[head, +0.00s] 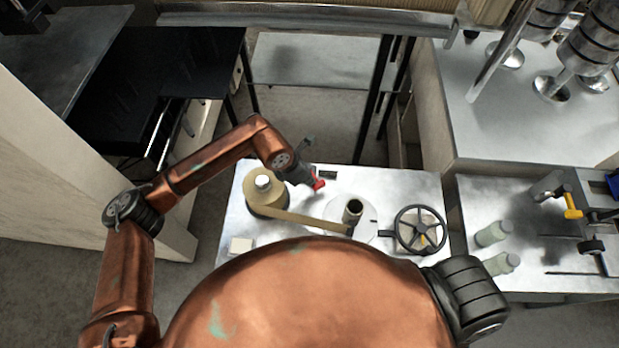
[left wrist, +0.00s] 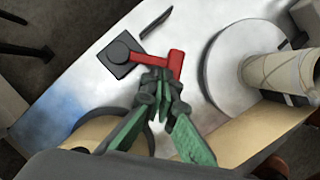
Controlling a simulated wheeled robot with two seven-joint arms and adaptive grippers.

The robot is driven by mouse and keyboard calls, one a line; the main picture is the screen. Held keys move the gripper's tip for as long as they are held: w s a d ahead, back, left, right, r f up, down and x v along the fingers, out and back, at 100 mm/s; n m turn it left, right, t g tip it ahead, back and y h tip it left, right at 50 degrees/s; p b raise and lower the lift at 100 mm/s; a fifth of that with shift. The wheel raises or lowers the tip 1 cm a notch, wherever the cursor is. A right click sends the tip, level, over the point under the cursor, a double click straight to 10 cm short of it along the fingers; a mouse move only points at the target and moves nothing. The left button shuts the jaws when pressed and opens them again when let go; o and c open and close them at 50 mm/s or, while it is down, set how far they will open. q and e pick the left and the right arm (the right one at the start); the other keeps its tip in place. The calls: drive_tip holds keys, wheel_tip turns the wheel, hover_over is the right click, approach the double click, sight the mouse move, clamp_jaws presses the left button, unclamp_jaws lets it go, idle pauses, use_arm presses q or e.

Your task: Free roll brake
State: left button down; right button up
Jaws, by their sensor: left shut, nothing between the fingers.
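The red brake lever (head: 319,185) is on the metal table, beyond and right of the kraft roll (head: 263,195). In the left wrist view the red lever (left wrist: 146,57) is bent, with a black square base (left wrist: 119,52) at one end. My left gripper (head: 311,179) is at the lever. In the left wrist view its green fingers (left wrist: 160,88) are together and empty, with their tips right at the lever's bent end; I cannot tell whether they touch it. The kraft roll (left wrist: 92,132) also shows there, partly hidden by the gripper. My right gripper is not in view.
A paper strip (head: 308,220) runs from the roll to a core (head: 352,210) on a round plate. A handwheel (head: 420,230) stands to the right, and a small pale block (head: 241,245) at the front left. Bottles (head: 492,233) stand on the right-hand bench.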

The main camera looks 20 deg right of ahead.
use_arm(q)
drive_tip(key=p+v, duration=0.3)
drive_tip(key=v, duration=0.6)
drive_tip(key=shift+r+p, duration=0.4)
drive_tip(key=shift+s, duration=0.1)
